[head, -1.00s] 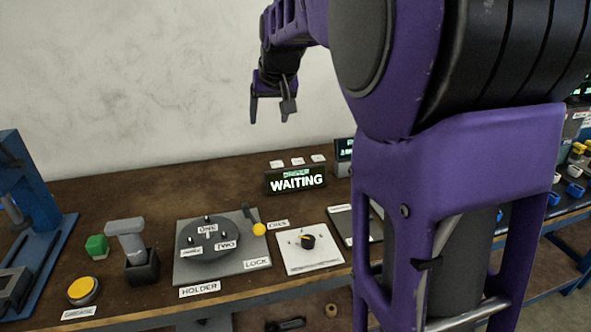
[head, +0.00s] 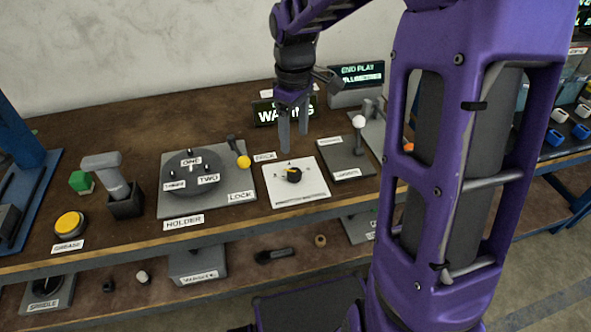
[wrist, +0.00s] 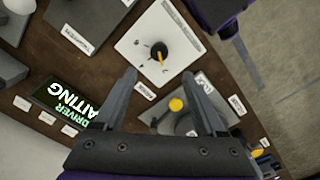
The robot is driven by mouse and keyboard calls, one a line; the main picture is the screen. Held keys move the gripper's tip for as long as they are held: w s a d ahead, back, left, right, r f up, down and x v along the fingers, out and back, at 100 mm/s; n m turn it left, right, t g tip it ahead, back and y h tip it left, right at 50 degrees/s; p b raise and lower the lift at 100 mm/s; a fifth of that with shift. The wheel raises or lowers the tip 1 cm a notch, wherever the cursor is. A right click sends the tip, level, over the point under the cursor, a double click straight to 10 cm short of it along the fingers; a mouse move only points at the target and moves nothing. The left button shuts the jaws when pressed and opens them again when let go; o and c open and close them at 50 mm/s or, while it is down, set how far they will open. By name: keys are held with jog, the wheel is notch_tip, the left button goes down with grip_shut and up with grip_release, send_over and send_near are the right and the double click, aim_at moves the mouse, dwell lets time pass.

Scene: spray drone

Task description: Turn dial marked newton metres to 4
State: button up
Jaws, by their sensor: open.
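The dial (head: 294,175) is a black knob with a yellow-orange pointer on a white square plate (head: 310,191). The plate lies on the brown bench. The dial also shows in the wrist view (wrist: 158,54), on its white plate (wrist: 133,44), with small marks around it too small to read. My gripper (head: 294,142) points down, open and empty, above the bench just behind the plate. In the wrist view my gripper's two fingers (wrist: 163,77) are spread apart, with the dial beyond their tips. Nothing is between the fingers and they do not touch the dial.
A lit screen reading WAITING (head: 268,112) stands behind my gripper. A grey holder plate (head: 240,200) with a round disc and yellow-knobbed lever (head: 243,161) is left of the dial. A dark panel (head: 345,160) and a white-knobbed lever (head: 359,121) are to its right.

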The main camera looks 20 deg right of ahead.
aim_at(295, 172)
notch_tip(295, 172, down, 11)
jog(key=shift+f+b, duration=0.1)
jog(key=shift+b, duration=0.8)
grip_shut()
